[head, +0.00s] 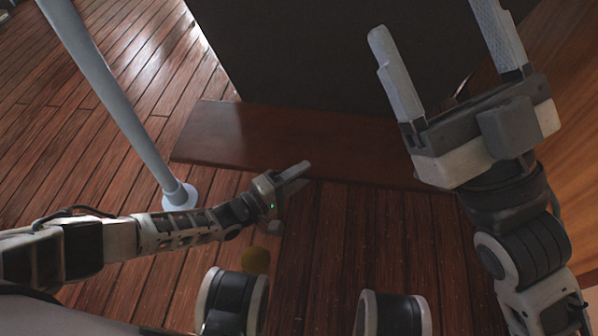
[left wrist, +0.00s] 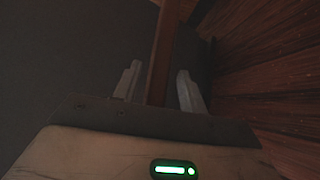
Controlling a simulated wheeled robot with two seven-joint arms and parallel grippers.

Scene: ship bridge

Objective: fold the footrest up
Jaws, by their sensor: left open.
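The footrest (head: 240,130) is a long reddish-brown wooden board. It lies folded down, low along the base of a dark panel in the head view. In the left wrist view the footrest (left wrist: 161,45) shows as a narrow brown strip, seen nearly edge-on, running between the two open fingers. I cannot tell whether the fingers touch it. My right gripper (head: 431,20) is wide open and empty, raised at the upper right, and its arm hides the board's right end.
The dark panel (head: 320,60) rises behind the footrest. A pale grey pole (head: 110,90) stands on the plank floor (head: 350,240) to the left, close to my left arm. A lighter wooden surface (head: 570,130) is at the right.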

